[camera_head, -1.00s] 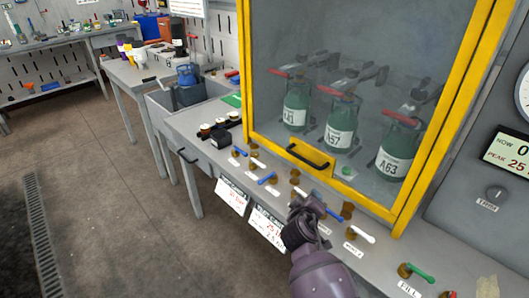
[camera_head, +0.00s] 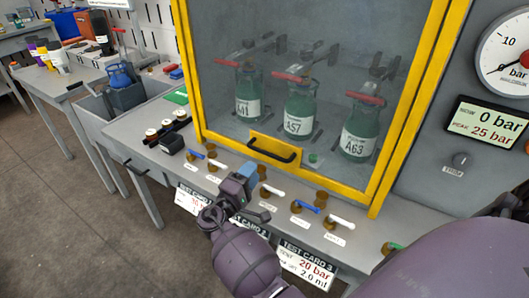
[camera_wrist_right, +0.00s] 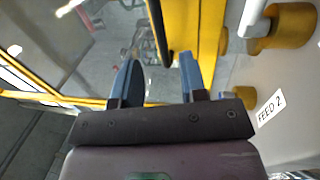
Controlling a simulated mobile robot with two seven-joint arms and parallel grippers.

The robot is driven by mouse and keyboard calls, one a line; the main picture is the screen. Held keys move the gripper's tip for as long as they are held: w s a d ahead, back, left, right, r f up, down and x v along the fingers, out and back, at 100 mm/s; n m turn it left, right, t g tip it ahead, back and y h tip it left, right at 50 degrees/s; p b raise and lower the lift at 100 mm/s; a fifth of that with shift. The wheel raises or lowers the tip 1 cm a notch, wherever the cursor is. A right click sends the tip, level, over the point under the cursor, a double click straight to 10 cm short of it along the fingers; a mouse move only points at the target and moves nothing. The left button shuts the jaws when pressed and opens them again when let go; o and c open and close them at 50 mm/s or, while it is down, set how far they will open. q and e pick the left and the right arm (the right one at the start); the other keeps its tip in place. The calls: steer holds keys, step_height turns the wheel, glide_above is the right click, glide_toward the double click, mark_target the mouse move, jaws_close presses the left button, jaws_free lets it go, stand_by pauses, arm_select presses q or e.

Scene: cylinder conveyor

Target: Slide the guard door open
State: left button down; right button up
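The guard door (camera_head: 385,110) is a clear panel in a yellow frame, standing in front of several green bottles. It appears closed across them. A black bar handle (camera_head: 272,150) sits on a yellow plate at its lower edge. My right gripper (camera_head: 246,172) is just below and left of the handle, above the valve row. In the right wrist view its two blue fingers (camera_wrist_right: 160,78) are apart with nothing between the tips. The dark handle (camera_wrist_right: 160,32) shows ahead of the gap, beside the yellow frame (camera_wrist_right: 195,30). My left gripper is not in view.
Valves with coloured levers (camera_head: 305,207) line the bench front below the door, close to my right gripper. A pressure gauge (camera_head: 512,62) and a display (camera_head: 488,128) reading 0 bar are at right. A grey bin (camera_head: 115,103) stands at left.

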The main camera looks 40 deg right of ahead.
mark_target(266, 153)
steer(key=x, duration=0.8)
steer(key=shift+w+d+p, duration=0.2)
steer(key=shift+d+p, duration=0.05)
steer(key=shift+p, duration=0.1)
jaws_close()
